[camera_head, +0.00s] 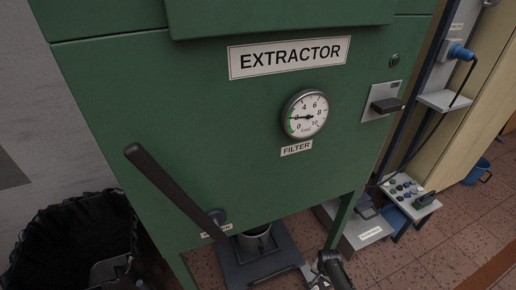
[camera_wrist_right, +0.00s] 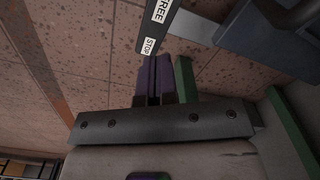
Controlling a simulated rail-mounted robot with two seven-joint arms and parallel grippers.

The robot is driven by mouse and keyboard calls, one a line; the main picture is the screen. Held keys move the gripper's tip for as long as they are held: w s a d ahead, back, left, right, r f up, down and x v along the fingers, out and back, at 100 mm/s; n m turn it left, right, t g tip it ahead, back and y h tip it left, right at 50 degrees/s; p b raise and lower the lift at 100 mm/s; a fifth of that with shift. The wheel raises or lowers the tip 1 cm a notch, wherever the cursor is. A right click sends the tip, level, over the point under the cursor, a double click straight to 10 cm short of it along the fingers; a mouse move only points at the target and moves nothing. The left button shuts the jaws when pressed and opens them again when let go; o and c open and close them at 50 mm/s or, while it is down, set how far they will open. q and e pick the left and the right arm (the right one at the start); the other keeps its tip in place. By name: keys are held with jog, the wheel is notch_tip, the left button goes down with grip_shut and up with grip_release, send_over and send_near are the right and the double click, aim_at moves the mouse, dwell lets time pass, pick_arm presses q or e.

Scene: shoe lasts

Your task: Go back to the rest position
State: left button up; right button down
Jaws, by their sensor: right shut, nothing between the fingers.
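My right gripper (camera_head: 328,272) is at the bottom edge of the head view, low in front of the green extractor cabinet (camera_head: 215,130). In the right wrist view its two dark fingers (camera_wrist_right: 153,75) are together with nothing between them. The fingertips are close to a dark strip with labels reading FREE and STOP (camera_wrist_right: 156,28). I cannot tell whether they touch it. My left gripper is in neither view.
A black lever (camera_head: 170,185) sticks out from the cabinet front. Below stands a metal cup (camera_head: 257,240) on a dark base (camera_head: 238,272). A black-lined bin (camera_head: 75,240) is at the left. A button box (camera_head: 407,193) is at the right, with tiled floor (camera_head: 475,225) beyond.

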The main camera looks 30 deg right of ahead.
jog(key=shift+r, duration=0.1)
jog(key=s+a+r+n+h+p, duration=0.1)
jog(key=s+r+n+p, duration=0.15)
jog(key=r+p, duration=0.5)
jog(key=s+r+n+h+p, duration=0.1)
jog(key=r+n+p, duration=0.25)
jog(key=r, duration=0.65)
jog(key=s+a+r+n+t+y+p, duration=0.1)
jog(key=s+a+r+n+p, duration=0.2)
jog(key=s+a+r+p, duration=0.7)
jog(key=a+r+n+t+p, duration=0.15)
jog(key=a+r+n, duration=0.35)
jog(key=r, duration=1.1)
jog(key=s+a+r+n+t+y+p, duration=0.15)
jog(key=s+a+r+p, duration=0.4)
jog(key=a+r, duration=0.55)
notch_tip(320, 180, up, 40)
jog(key=d+p, duration=0.2)
jog(key=p, duration=3.6)
jog(key=shift+w, duration=0.25)
jog(key=shift+n, duration=0.25)
jog(key=c, duration=1.8)
grip_release()
